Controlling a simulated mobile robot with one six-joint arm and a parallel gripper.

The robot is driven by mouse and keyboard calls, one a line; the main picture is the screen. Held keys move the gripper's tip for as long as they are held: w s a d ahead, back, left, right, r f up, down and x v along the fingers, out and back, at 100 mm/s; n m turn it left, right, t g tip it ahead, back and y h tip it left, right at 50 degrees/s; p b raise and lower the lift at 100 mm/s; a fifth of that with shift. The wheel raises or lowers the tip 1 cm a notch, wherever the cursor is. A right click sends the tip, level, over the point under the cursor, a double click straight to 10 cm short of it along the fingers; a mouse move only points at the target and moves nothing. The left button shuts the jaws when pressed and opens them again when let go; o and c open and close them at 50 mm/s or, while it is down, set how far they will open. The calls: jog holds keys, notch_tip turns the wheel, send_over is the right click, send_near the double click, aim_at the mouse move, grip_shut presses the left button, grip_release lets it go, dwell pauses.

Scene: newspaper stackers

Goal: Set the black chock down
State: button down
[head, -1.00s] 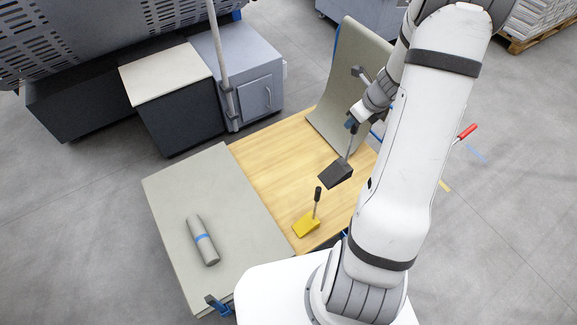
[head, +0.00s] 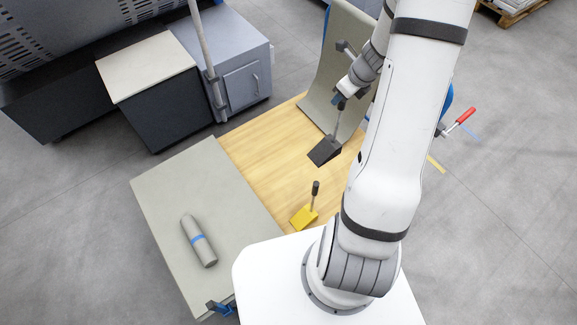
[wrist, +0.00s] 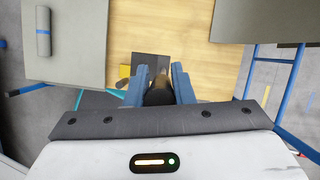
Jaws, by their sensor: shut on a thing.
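The black chock (head: 324,151) is a dark wedge with an upright handle. My gripper (head: 340,100) is shut on the top of that handle, and the wedge hangs below it over the wooden table top (head: 262,150). I cannot tell whether the wedge touches the wood. In the wrist view my gripper's blue fingers (wrist: 158,88) close on the dark handle, with the black chock (wrist: 148,62) partly hidden behind it. A yellow chock (head: 303,216) with a dark handle stands on the wood nearer my base.
A grey board (head: 165,180) on the left bears a grey roll (head: 199,242) with a blue band. A curved grey panel (head: 345,50) rises at the far right of the wood. Grey and black cabinets (head: 245,80) stand behind. The wood left of the black chock is clear.

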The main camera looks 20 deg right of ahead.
aim_at(332, 139)
jog(key=shift+s+f+b, duration=0.15)
jog(key=shift+f+b, duration=0.2)
jog(key=shift+f, duration=0.05)
notch_tip(332, 139, down, 20)
jog(key=b, duration=2)
jog(key=shift+f, duration=0.1)
notch_tip(332, 139, down, 10)
jog(key=b, duration=0.5)
jog(key=shift+f, duration=0.1)
jog(key=shift+f, duration=0.2)
jog(key=c, duration=1.3)
grip_release()
jog(key=shift+o, duration=0.2)
jog(key=shift+r, duration=0.1)
